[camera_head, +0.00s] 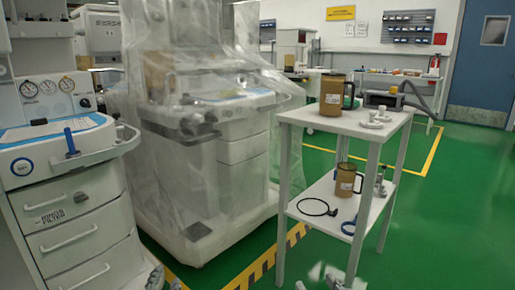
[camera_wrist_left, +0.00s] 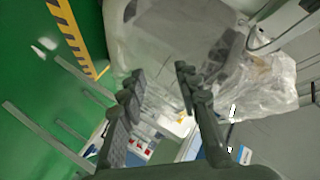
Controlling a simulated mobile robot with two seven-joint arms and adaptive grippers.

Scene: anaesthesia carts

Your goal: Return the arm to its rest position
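My left gripper (camera_wrist_left: 160,72) shows in the left wrist view with its two dark fingers apart and nothing between them. In the head view only a small grey part of the left gripper (camera_head: 156,278) shows at the bottom edge, in front of the left cart. A small part of my right gripper (camera_head: 332,282) shows at the bottom edge below the white shelf table; most of it is cut off, and its opening cannot be told. Nothing is seen held in the parts that show.
An anaesthesia cart (camera_head: 75,215) with drawers stands at left. A plastic-wrapped cart (camera_head: 190,195) stands beside it. A white two-shelf table (camera_head: 335,122) bears brown jugs (camera_head: 331,97) and (camera_head: 346,182). Green floor (camera_head: 450,220) is open at right. A blue door (camera_head: 483,60) is behind.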

